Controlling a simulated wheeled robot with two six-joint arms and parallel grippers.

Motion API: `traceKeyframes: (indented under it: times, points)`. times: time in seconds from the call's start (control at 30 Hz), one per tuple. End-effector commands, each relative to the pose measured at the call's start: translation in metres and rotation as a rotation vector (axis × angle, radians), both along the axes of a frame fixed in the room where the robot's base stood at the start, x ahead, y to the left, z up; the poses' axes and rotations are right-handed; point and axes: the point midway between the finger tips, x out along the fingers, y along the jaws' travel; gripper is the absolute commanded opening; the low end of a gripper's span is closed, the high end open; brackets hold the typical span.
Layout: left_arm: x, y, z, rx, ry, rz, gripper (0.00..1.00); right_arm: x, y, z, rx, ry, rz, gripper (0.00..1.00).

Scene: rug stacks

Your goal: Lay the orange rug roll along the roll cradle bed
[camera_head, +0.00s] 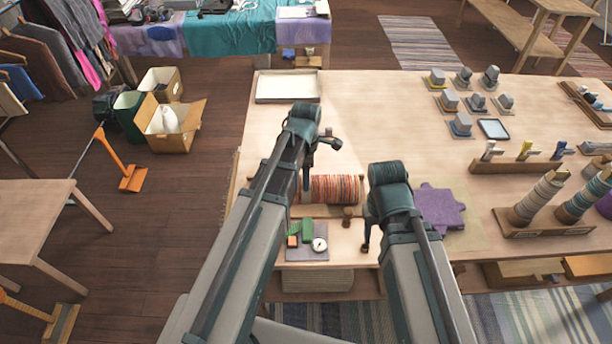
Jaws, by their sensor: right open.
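A striped orange-red rug roll (333,188) lies left to right near the front left of the big table. A pale wooden piece (318,211) shows along its front edge and may be the roll cradle bed; the arms hide much of it. My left gripper (320,158) is over the roll's left end, which its arm covers. I cannot tell if its fingers touch the roll or how far apart they are. My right gripper (367,238) is open beside the roll's right end, with one finger showing, pointing down.
A grey pad (306,253) with small green and orange items and a round dial lies in front of the roll. A purple cloth piece (440,206) lies to the right. An empty tray (287,86) stands behind. Cone racks (540,230) stand at right. The table's middle is clear.

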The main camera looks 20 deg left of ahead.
Motion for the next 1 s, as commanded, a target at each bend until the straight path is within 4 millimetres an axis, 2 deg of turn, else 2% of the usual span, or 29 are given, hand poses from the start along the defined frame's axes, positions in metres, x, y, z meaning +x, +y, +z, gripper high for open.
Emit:
traceKeyframes:
  times: [0.03, 0.13, 0.17, 0.63, 0.77, 1.0]
  points:
    - [0.000, 0.000, 0.000, 0.000, 0.000, 0.000, 0.69, 0.000, 0.000, 0.000, 0.000, 0.000, 0.000, 0.50]
    - [0.000, 0.000, 0.000, 0.000, 0.000, 0.000, 0.87, 0.000, 0.000, 0.000, 0.000, 0.000, 0.000, 0.50]
    - [0.000, 0.000, 0.000, 0.000, 0.000, 0.000, 0.90, 0.000, 0.000, 0.000, 0.000, 0.000, 0.000, 0.50]
    - [0.000, 0.000, 0.007, 0.000, 0.000, 0.000, 0.90, 0.000, 0.000, 0.007, 0.000, 0.000, 0.000, 0.50]
    - [0.000, 0.000, 0.017, 0.000, 0.000, 0.000, 0.90, 0.000, 0.000, 0.017, 0.000, 0.000, 0.000, 0.50]
    - [0.000, 0.000, 0.049, 0.000, 0.000, 0.000, 0.90, 0.000, 0.000, 0.049, 0.000, 0.000, 0.000, 0.50]
